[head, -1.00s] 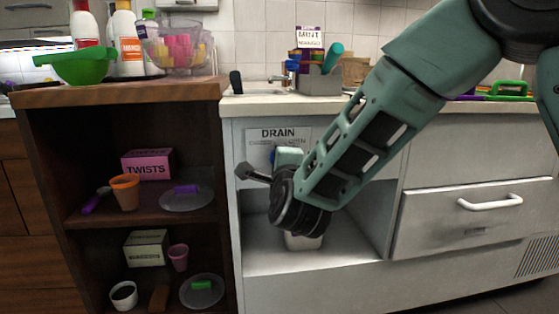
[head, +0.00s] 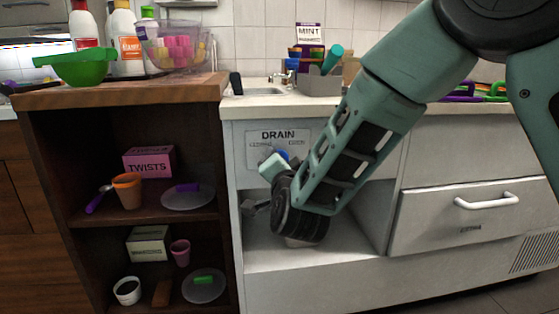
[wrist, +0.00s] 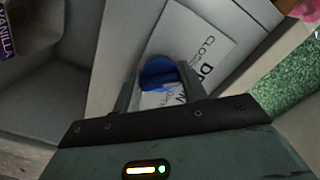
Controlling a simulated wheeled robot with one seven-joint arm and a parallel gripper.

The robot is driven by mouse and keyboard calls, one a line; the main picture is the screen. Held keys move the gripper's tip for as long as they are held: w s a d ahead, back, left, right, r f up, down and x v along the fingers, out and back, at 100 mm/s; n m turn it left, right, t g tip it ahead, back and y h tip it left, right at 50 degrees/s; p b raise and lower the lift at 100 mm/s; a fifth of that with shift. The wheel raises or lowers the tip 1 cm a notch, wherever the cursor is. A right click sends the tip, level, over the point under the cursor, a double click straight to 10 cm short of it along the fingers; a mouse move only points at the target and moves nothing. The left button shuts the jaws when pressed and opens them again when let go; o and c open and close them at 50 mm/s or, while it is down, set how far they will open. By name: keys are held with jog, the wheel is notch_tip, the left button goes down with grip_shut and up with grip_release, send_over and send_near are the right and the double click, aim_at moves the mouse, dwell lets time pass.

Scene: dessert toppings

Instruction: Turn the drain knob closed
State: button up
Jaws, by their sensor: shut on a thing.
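The blue drain knob (wrist: 158,72) sits on the white panel labelled DRAIN (wrist: 205,35), between the two grey fingers of my gripper (wrist: 162,88) in the wrist view. The fingers are shut on the knob. In the head view, only a bit of the blue knob (head: 283,155) shows below the DRAIN label (head: 279,134), which has smaller words to the left and right. My gripper (head: 272,165) is tilted to the upper left there and covers much of the knob. I cannot tell the knob's exact angle.
A dark wooden shelf (head: 229,190) with cups, plates and boxes stands close on the left. Below the panel is an open white recess (head: 340,258). A drawer with a white handle (head: 488,201) is on the right.

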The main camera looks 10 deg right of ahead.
jog(key=shift+f+n, duration=0.1)
jog(key=shift+n, duration=0.4)
jog(key=o, duration=1)
jog(key=shift+s, duration=0.15)
jog(key=shift+s+p, duration=0.6)
jog(key=shift+s, duration=8)
jog(key=shift+a, duration=0.1)
